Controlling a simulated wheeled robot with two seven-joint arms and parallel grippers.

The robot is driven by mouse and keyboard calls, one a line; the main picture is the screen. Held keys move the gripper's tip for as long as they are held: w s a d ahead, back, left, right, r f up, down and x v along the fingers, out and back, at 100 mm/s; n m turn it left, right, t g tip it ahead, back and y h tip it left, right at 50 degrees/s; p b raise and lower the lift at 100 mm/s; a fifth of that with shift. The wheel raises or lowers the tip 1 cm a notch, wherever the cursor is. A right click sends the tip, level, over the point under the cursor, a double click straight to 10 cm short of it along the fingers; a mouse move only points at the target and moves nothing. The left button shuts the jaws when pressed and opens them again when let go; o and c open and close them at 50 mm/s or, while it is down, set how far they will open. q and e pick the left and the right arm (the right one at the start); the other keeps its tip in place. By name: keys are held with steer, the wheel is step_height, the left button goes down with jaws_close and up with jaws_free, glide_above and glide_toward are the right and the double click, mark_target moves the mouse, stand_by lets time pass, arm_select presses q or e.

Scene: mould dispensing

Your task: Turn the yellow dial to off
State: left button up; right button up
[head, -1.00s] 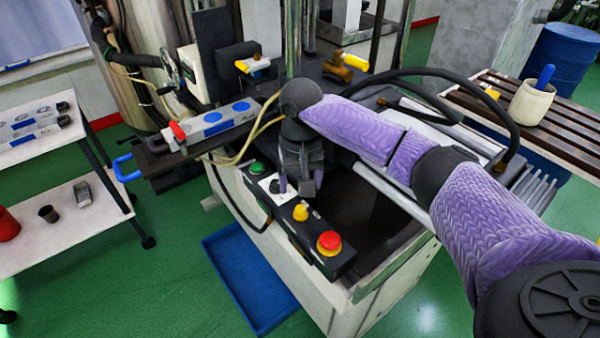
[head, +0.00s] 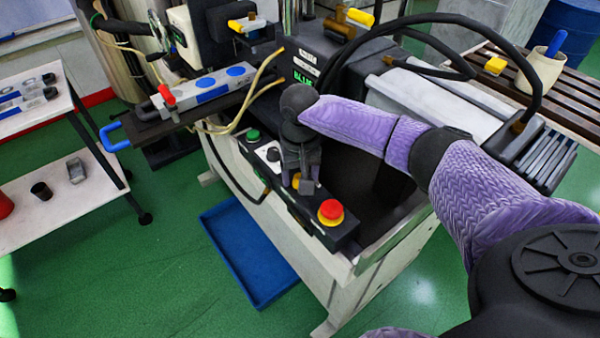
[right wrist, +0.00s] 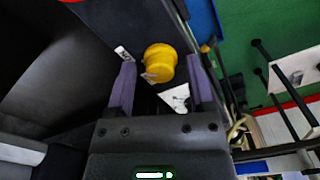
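The yellow dial (head: 296,179) sits on the black control panel (head: 312,226), between the white label and the red button. In the head view my right gripper partly covers it. The right wrist view shows the dial (right wrist: 160,60) as a round yellow knob on the dark panel, with a small pale mark by its lower left edge. My right gripper (head: 298,184) points down at the dial from above. Its two purple fingers (right wrist: 161,72) are open, one on each side of the dial, with visible gaps. My left gripper is not in view.
On the same panel are a red mushroom button (head: 330,211) on a yellow base, a green button (head: 253,135) and a black knob (head: 273,154). A blue tray (head: 246,258) lies on the floor beside the machine. A black hose arches behind my arm.

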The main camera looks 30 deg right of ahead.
jaws_close()
steer(key=shift+r+p, duration=0.15)
steer(key=shift+p, duration=0.4)
steer(key=n+p, duration=0.3)
steer(key=p, duration=0.1)
steer(key=shift+r, duration=0.1)
steer(key=shift+n+p, duration=0.55)
steer(key=shift+n, duration=0.35)
steer(key=n, duration=0.2)
steer(key=n+p, duration=0.1)
steer(key=shift+f+n, duration=0.2)
steer(key=shift+n, duration=0.2)
steer(key=n, duration=0.3)
steer(key=shift+n+p, duration=0.35)
steer(key=shift+n, duration=0.65)
